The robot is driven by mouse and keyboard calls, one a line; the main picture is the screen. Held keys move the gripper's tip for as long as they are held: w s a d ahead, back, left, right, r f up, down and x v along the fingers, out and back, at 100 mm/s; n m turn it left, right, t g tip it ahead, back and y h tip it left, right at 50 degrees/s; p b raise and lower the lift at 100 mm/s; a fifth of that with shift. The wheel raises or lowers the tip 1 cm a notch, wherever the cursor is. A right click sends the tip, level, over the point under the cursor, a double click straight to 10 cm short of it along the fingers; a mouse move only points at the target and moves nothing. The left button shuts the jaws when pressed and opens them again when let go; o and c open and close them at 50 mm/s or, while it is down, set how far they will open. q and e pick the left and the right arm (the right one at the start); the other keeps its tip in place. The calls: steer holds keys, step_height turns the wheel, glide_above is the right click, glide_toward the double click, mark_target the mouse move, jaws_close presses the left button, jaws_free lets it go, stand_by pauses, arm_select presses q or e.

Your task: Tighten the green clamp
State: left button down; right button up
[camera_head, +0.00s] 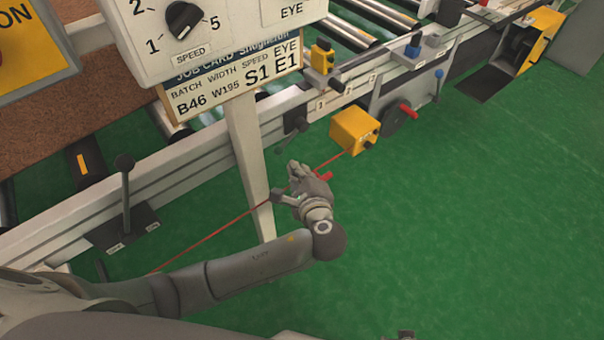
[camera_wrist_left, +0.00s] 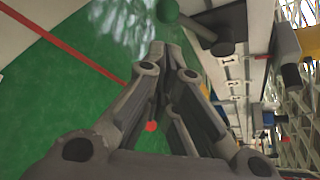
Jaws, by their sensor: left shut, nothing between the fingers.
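My left gripper (camera_head: 290,180) is in the middle of the head view, beside the lower part of the pale post. Its fingers are shut and empty, and they also show in the left wrist view (camera_wrist_left: 174,52). A dark clamp lever (camera_head: 297,125) sits on the side of the conveyor rail, above and beyond the gripper, apart from it. In the left wrist view a clamp with a green ball knob (camera_wrist_left: 167,11) and a dark arm lies past the fingertips, at the top.
A red cord (camera_head: 210,233) runs along the rail, close by my left gripper. A yellow box (camera_head: 354,130) and a red-handled wheel (camera_head: 404,113) are to the right. The pale post (camera_head: 247,150) carries the speed panel (camera_head: 190,30). A black lever (camera_head: 126,190) stands left. The green floor is open at right.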

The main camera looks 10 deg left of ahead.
mark_target(288, 139)
arm_select(q)
steer(key=x, duration=0.6)
steer(key=shift+b, duration=0.45)
arm_select(e)
steer(key=shift+w+a+r, duration=0.1)
steer(key=shift+w+r, duration=0.2)
steer(key=shift+r, duration=0.35)
steer(key=shift+w+d+r, duration=0.1)
steer(key=shift+w+r, duration=0.2)
steer(key=shift+r, duration=0.4)
steer(key=shift+w+a+r, duration=0.1)
steer(key=shift+w+r, duration=0.2)
steer(key=shift+r, duration=0.35)
arm_select(q)
steer(key=shift+w+a, duration=0.1)
steer(key=shift+w, duration=0.1)
